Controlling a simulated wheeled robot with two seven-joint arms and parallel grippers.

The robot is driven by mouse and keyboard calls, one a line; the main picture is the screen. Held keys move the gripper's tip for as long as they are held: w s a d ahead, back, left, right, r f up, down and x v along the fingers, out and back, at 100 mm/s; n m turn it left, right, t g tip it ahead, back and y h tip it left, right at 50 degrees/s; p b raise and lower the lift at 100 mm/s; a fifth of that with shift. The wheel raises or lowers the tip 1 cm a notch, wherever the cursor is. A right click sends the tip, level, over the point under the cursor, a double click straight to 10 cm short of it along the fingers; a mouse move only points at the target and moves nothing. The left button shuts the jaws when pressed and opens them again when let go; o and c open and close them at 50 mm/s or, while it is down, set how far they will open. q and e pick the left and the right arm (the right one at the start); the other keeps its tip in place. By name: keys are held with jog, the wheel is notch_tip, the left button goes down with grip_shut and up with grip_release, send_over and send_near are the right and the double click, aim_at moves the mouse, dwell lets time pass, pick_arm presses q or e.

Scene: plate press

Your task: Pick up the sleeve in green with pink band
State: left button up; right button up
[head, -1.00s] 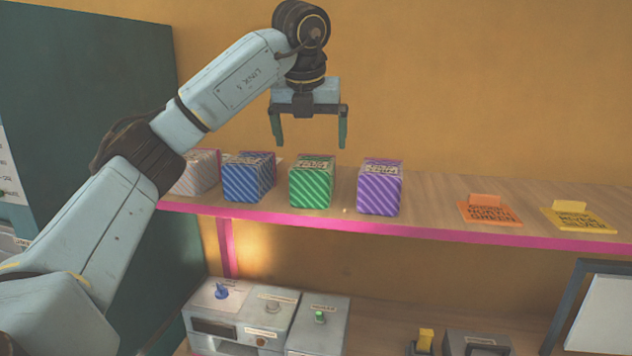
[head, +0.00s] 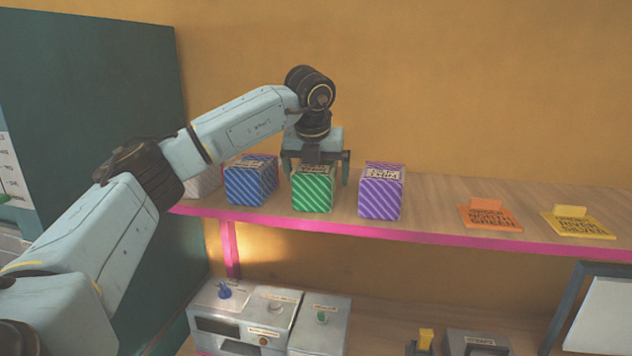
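The green sleeve (head: 313,192) is a box with pale diagonal stripes and a lettered top, standing upright on the shelf between a blue one and a purple one. I cannot make out a pink band on it. My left gripper (head: 316,170) is directly above it, pointing down, with its fingers apart on the left and right of the sleeve's upper part. I see no clear contact, and the gripper hides part of the top. My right gripper is not in view.
A blue striped box (head: 250,182) stands close on the left, and a purple striped box (head: 381,192) on the right. A pale box (head: 203,184) is partly behind my arm. Orange (head: 489,216) and yellow (head: 579,222) plates lie further right on the pink-edged shelf (head: 450,238). Grey machines (head: 245,318) stand below.

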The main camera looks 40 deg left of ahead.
pick_arm(q)
jog(key=shift+f, duration=0.25)
dwell(0.3)
jog(key=c, duration=1.2)
